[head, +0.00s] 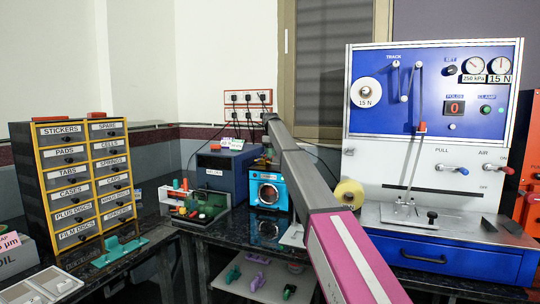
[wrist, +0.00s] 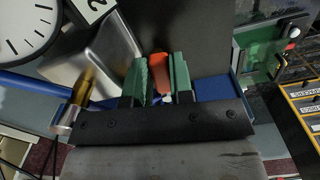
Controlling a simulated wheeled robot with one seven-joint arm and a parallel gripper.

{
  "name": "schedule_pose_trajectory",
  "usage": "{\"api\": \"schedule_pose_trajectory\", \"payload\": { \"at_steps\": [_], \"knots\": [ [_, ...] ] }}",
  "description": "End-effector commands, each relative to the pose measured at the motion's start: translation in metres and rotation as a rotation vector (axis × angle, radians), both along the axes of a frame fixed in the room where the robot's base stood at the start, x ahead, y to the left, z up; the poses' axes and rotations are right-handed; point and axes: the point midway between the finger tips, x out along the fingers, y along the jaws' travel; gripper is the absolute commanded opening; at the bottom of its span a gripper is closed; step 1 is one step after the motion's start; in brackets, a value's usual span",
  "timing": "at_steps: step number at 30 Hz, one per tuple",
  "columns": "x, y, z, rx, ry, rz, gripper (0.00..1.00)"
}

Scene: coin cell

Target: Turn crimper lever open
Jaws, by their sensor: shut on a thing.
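The crimper (head: 268,193) is a small blue machine with a round white dial on the bench, mid-left in the head view. In the wrist view its dial (wrist: 22,30) shows at the top left, beside a silver metal block (wrist: 112,55). My gripper (wrist: 160,66) has two green fingers, shut on the orange lever grip (wrist: 158,60), which shows between them. The rest of the lever is hidden behind the fingers and gripper body. In the head view my arm reaches from the lower right to above the crimper, and the fingers are too small to make out there.
A yellow roll (head: 349,193) and a large blue-and-white test rig (head: 430,140) stand on the right. A labelled drawer cabinet (head: 82,180) is at left.

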Motion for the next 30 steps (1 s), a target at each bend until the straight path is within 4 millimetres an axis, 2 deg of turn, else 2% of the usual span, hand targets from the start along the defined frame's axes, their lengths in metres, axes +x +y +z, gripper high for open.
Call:
{"api": "schedule_pose_trajectory", "payload": {
  "at_steps": [17,18,20,21,30],
  "knots": [
    [0.0023,-0.0007,0.0004,0.000,-0.001,0.036,0.00],
    [0.0023,-0.0007,0.0004,0.000,-0.001,0.036,0.24],
    [0.0023,-0.0007,0.0004,0.000,-0.001,0.036,0.44],
    [0.0023,-0.0007,0.0004,0.000,-0.001,0.036,0.47],
    [0.0035,-0.0013,0.0003,-0.001,-0.004,0.032,0.47]
  ]
}}
